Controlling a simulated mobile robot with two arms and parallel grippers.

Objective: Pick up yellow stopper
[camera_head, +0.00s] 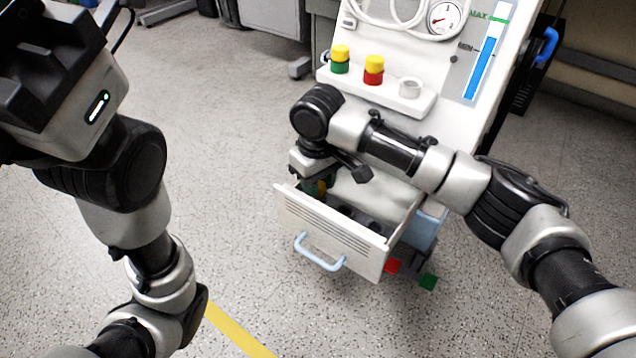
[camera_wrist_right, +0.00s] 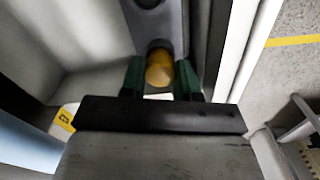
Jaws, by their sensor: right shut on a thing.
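The yellow stopper (camera_wrist_right: 160,68) shows between the green finger pads of my right gripper (camera_wrist_right: 161,78) in the right wrist view. The gripper is shut on it. In the head view my right gripper (camera_head: 317,187) points down into the open drawer, near its left end, where a bit of green and yellow shows. The lower part of the stopper and the fingertips are mostly hidden there by the drawer front (camera_head: 335,235). My left arm stands at the left, and its fingers are not in view.
On the cart's white shelf (camera_head: 392,97) stand a green piece with a yellow top (camera_head: 341,58), a red piece with a yellow top (camera_head: 373,70) and an empty-looking white holder (camera_head: 410,87). The drawer has a blue handle (camera_head: 319,252). Open floor lies left of the cart.

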